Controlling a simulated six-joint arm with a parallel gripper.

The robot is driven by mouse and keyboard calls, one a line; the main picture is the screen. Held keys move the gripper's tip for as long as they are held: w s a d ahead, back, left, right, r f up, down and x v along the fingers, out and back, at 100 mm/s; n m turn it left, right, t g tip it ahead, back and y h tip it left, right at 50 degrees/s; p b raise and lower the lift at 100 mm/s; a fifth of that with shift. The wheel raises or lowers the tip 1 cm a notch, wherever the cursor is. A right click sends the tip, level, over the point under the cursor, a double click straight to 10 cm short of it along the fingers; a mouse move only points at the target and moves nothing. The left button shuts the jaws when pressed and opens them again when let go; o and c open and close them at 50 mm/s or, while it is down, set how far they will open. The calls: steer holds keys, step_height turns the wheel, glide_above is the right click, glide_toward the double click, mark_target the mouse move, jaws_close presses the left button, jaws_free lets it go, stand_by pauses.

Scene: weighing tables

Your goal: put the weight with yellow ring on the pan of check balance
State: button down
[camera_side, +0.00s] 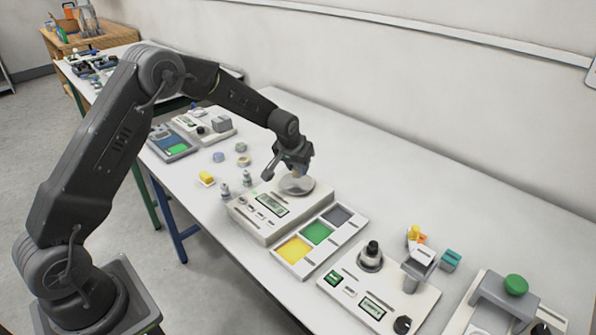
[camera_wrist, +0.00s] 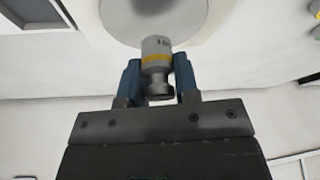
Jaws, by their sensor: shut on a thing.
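The weight with yellow ring (camera_wrist: 156,58) is a small grey metal cylinder with a knob and a yellow band. My gripper (camera_side: 296,168) is shut on it; in the wrist view the blue fingers flank its knob end. A white balance (camera_side: 250,222) with a small display and a round grey pan (camera_side: 299,188) stands under my gripper. The pan also shows in the wrist view (camera_wrist: 190,18), just beyond the weight's far end. The weight is over or at the pan; I cannot tell whether they touch. In the side view the weight is mostly hidden by my fingers.
A tray (camera_side: 329,248) with yellow, green and grey compartments lies right of the balance. Two small metal weights (camera_side: 224,190) stand close to its left. Another device (camera_side: 378,290) with a dark knob stands at the front right. The table's back strip is clear.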

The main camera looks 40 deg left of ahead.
steer(key=shift+f, duration=0.9)
steer(key=shift+f, duration=0.2)
steer(key=c, duration=0.8)
jaws_free()
steer(key=shift+c, duration=0.2)
